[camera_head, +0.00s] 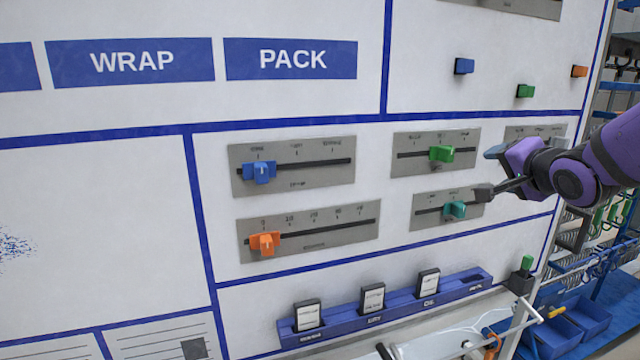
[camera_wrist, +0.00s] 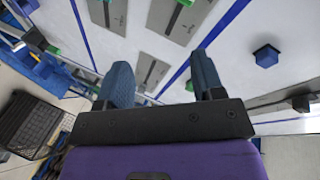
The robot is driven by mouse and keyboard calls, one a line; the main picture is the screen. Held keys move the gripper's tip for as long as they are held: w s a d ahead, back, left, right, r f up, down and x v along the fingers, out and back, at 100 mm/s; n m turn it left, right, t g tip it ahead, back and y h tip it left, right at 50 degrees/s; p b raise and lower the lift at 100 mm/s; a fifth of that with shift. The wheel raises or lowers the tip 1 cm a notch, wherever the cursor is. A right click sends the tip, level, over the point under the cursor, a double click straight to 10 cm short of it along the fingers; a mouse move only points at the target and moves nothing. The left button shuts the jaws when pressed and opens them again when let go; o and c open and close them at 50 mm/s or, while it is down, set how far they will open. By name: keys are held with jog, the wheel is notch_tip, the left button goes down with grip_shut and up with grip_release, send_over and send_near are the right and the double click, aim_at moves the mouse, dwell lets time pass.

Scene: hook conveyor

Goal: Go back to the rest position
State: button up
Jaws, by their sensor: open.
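My purple arm reaches in from the right in the head view. My gripper (camera_head: 484,192) is beside the panel (camera_head: 90,235), near the teal slider knob (camera_head: 455,209) and to the right of it. In the wrist view my gripper (camera_wrist: 163,85) shows two blue fingers spread apart with nothing between them. Slider plates and blue lines of the panel show beyond the fingers. Whether a fingertip touches the panel cannot be told.
The panel also carries a green knob (camera_head: 441,154), a blue knob (camera_head: 259,172) and an orange knob (camera_head: 264,243) on slider plates. A blue rack (camera_head: 345,320) with cards juts out below. Blue bins (camera_head: 575,325) and hanging hooks stand at the right.

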jog(key=s+a+n+g, duration=0.1)
jog(key=s+n+g, duration=0.2)
jog(key=s, duration=0.5)
jog(key=s+a+f+n+g, duration=0.1)
jog(key=s+a+n+g, duration=0.1)
jog(key=s, duration=0.7)
jog(key=s+a+f+n+g, duration=0.1)
jog(key=s+n+g, duration=0.3)
jog(key=s+n, duration=0.2)
jog(key=s, duration=0.2)
jog(key=shift+s+a+g+h, duration=0.3)
jog(key=shift+s, duration=0.05)
